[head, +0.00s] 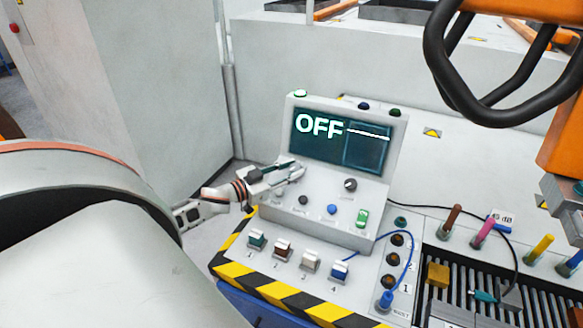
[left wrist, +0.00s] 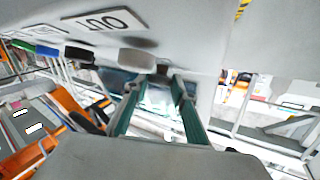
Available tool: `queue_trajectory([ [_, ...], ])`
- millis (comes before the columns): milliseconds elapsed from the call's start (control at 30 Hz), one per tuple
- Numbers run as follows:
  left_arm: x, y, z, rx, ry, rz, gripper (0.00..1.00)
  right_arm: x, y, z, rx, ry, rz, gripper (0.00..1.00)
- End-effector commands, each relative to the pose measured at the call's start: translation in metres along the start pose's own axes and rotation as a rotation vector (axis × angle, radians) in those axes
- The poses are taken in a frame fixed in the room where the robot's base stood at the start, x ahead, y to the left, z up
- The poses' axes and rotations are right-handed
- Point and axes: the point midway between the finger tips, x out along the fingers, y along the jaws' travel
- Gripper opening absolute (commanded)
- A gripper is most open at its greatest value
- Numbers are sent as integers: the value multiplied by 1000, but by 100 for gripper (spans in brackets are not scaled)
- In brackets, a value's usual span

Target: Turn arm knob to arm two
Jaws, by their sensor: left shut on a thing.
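The grey control console (head: 285,215) has a tilted screen (head: 340,140) that reads "OFF" beside a short line. A black round knob (head: 350,185) sits below the screen, right of my gripper. My left gripper (head: 296,172) is at the upper left of the console face, against the panel just under the screen. It is shut on what seems to be a knob there, mostly hidden by the fingers. In the left wrist view the two greenish fingers (left wrist: 156,88) reach to a small dark part on the pale panel; its setting cannot be read. My right gripper is not in view.
Several coloured switches line the lower ledge. A blue plug (head: 386,300) has a cable arching over the right side. Black bars (head: 475,90) hang at upper right.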

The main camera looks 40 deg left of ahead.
Motion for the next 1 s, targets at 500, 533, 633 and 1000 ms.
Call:
queue_trajectory([
  [500,1,-4,-1,95,1,200,4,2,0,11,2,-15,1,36],
  [533,1,-4,-1,96,1,204,4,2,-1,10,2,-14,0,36],
  [633,1,-4,0,98,1,211,4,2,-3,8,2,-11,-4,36],
  [1000,1,-4,-1,99,1,212,33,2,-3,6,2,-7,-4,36],
])
